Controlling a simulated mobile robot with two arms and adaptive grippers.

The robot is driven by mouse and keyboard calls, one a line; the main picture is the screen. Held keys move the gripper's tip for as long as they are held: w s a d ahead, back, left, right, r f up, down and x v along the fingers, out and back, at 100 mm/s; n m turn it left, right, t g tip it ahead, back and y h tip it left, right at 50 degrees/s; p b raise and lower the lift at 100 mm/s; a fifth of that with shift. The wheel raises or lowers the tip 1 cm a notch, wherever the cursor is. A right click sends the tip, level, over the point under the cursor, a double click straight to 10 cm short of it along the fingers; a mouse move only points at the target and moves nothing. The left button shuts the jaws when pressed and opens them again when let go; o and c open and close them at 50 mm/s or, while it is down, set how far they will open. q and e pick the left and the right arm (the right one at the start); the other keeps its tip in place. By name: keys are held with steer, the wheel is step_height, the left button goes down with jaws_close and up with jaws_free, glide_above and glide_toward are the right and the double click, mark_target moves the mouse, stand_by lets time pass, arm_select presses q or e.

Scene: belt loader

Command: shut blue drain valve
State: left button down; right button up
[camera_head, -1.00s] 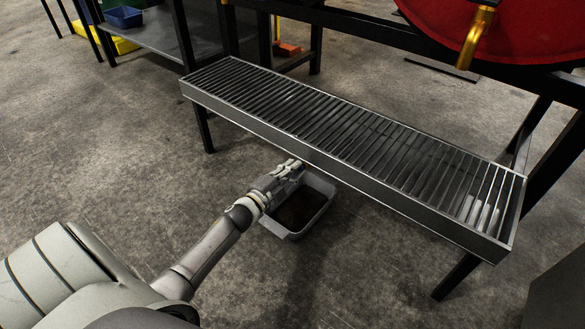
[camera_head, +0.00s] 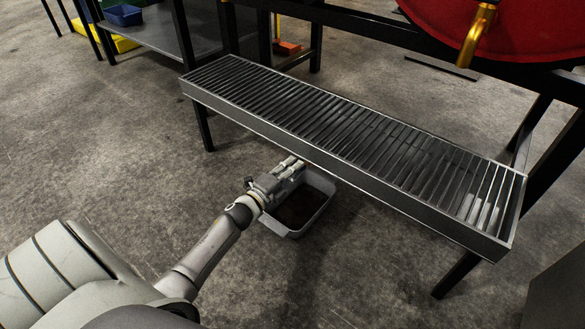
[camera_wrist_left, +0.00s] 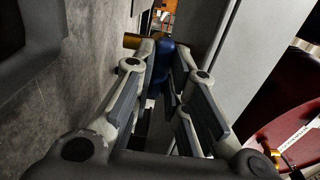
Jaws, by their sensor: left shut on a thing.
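The blue handle of the drain valve (camera_wrist_left: 164,56) shows in the left wrist view, between the far ends of my left gripper's fingers. A brass-coloured piece (camera_wrist_left: 132,40) sits just left of it. My left gripper (camera_head: 296,163) is shut on the blue handle, under the front edge of the grated trough (camera_head: 330,166). In the head view the trough hides the valve and the very tips of the fingers. My right gripper is in neither view.
A grey pan (camera_head: 318,217) with a dark inside stands on the floor below my left gripper. Black legs (camera_head: 203,128) hold up the trough. A red drum (camera_head: 500,28) with a brass spout (camera_head: 475,38) is at the upper right. The floor at left is open.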

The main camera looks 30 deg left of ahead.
arm_select(q)
steer(key=shift+f, duration=0.1)
steer(key=c, duration=1.5)
jaws_free()
steer(key=shift+o, duration=0.3)
steer(key=s, duration=1.2)
steer(key=shift+a, duration=0.45)
